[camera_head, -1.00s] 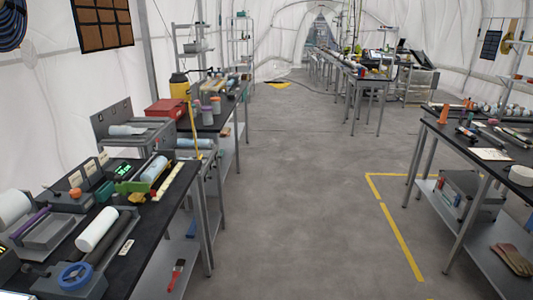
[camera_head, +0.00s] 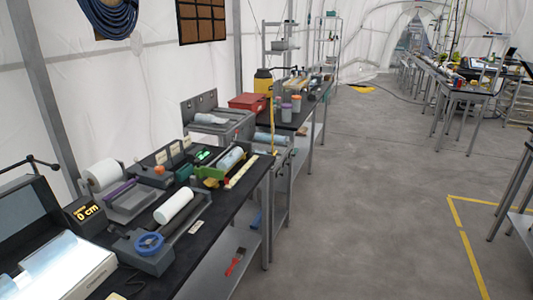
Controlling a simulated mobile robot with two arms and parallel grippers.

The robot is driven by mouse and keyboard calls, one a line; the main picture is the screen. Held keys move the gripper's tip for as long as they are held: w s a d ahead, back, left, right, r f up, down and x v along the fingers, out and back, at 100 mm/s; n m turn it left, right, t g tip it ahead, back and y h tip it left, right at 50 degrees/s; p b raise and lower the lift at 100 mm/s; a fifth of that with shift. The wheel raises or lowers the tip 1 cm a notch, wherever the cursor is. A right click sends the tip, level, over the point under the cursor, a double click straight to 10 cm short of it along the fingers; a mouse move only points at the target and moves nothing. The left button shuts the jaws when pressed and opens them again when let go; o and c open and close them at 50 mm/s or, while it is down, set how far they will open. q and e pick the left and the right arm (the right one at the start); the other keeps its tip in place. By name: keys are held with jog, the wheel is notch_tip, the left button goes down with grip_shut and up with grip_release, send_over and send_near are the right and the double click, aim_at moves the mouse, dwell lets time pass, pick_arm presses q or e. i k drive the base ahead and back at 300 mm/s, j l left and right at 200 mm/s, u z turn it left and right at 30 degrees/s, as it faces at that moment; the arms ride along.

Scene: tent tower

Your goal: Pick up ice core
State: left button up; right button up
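A pale blue cylinder (camera_head: 230,158) that looks like an ice core lies on a green and yellow holder on the left black table (camera_head: 226,212). Nearer, a white cylinder (camera_head: 174,205) lies on a dark device with a blue ring. Another pale cylinder (camera_head: 211,119) lies on the grey metal unit behind, and a further bluish one (camera_head: 270,137) shows beside it. I cannot tell for sure which is the ice core. Neither of my grippers is in view.
A display reading 0 cm (camera_head: 88,212), a white roll (camera_head: 103,173) and a silvery box (camera_head: 62,270) crowd the left table. A red box (camera_head: 247,102) sits farther back. The grey floor (camera_head: 375,190) is open, with yellow tape (camera_head: 472,262) at right.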

aim_at(33, 265)
jog(key=u, duration=1.5)
jog(key=i+l, duration=0.1)
jog(key=l, duration=0.15)
jog(key=i+l, duration=0.1)
jog(key=l, duration=0.15)
jog(key=u, duration=0.05)
